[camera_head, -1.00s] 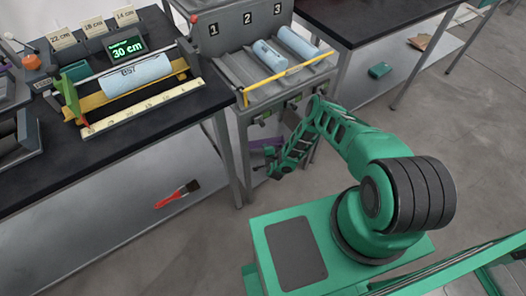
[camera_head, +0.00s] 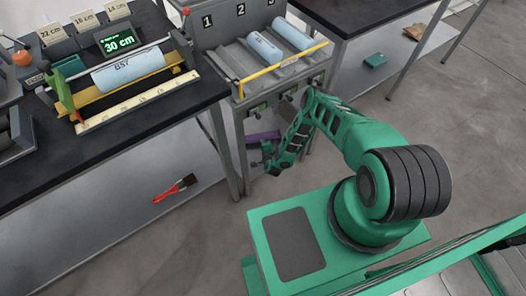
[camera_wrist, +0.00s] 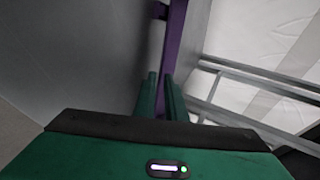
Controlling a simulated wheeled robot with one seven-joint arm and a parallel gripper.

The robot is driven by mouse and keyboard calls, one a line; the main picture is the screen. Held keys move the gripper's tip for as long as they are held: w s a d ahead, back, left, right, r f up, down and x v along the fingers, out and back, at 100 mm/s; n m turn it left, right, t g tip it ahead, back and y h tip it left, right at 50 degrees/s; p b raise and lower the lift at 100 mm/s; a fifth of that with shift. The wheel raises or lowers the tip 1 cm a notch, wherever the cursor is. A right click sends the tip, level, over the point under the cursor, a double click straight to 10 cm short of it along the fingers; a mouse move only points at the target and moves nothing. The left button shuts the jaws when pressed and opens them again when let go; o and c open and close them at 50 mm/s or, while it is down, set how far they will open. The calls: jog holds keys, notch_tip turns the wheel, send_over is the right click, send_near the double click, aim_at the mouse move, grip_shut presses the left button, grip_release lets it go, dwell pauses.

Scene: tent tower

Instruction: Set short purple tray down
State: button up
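The short purple tray (camera_head: 263,136) shows as a small purple strip in the head view, low beside the grey rack and partly hidden by my arm. In the wrist view it is a narrow purple bar (camera_wrist: 175,35) running up from between my fingertips, next to a grey panel. My gripper (camera_wrist: 160,80) has its two green fingers close together with the purple bar between them, and it looks shut on it. In the head view my gripper (camera_head: 267,158) is low, near the rack's front. Whether the tray touches any support is hidden.
The grey rack (camera_head: 285,85) holds blue rolls behind a yellow bar. A black bench (camera_head: 130,130) with a measuring rig stands left. A red brush (camera_head: 175,188) lies on its lower shelf. Pale metal rails (camera_wrist: 255,75) cross the wrist view's right. Open floor (camera_head: 440,110) lies right.

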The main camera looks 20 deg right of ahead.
jog(key=v, duration=0.9)
jog(key=shift+s+r, duration=0.2)
jog(key=shift+s, duration=0.05)
